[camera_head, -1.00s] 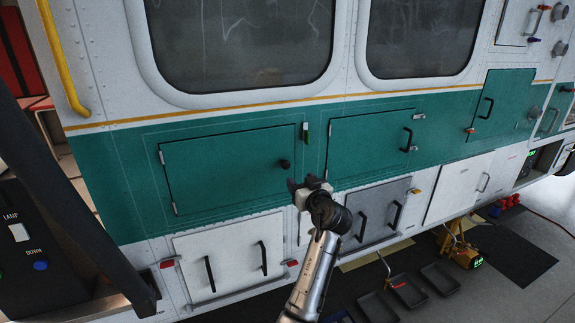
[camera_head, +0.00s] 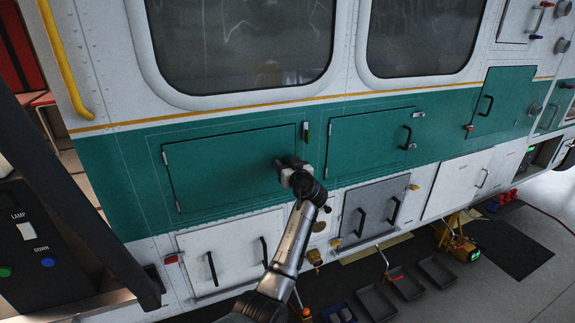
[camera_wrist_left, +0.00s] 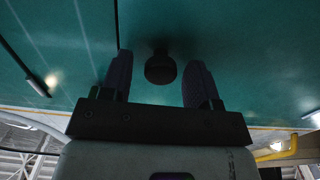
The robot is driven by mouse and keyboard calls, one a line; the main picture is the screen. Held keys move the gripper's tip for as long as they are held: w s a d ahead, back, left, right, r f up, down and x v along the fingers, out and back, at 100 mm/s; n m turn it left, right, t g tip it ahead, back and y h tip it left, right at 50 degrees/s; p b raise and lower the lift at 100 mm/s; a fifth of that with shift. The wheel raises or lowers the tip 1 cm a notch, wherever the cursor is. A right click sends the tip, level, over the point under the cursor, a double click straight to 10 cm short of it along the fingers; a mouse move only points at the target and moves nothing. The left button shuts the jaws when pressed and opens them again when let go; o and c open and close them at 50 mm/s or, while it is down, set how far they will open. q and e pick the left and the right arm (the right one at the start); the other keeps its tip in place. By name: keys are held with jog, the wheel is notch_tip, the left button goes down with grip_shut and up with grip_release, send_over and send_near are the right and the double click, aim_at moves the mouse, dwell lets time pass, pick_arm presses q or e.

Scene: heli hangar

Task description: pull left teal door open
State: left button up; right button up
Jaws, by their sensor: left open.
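The left teal door (camera_head: 225,168) is flush in the teal band of the helicopter's side and looks shut. Its hinges are on its left edge. Its round black knob shows in the left wrist view (camera_wrist_left: 160,67); in the head view my gripper hides it. My left gripper (camera_head: 287,163) is at the door's right part, in front of the knob. In the left wrist view the open fingers (camera_wrist_left: 160,85) stand on either side of the knob, with a gap on both sides. I cannot tell whether they touch the door. My right gripper is not in view.
A second teal door (camera_head: 368,140) with a black handle is to the right. White panels (camera_head: 225,255) with black handles and a grey panel (camera_head: 370,210) lie below. A yellow rail (camera_head: 62,60) is at the left. Trays (camera_head: 407,283) and tools lie on the floor.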

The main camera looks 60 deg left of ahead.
pick_arm(q)
jog(key=shift+c, duration=0.3)
grip_shut()
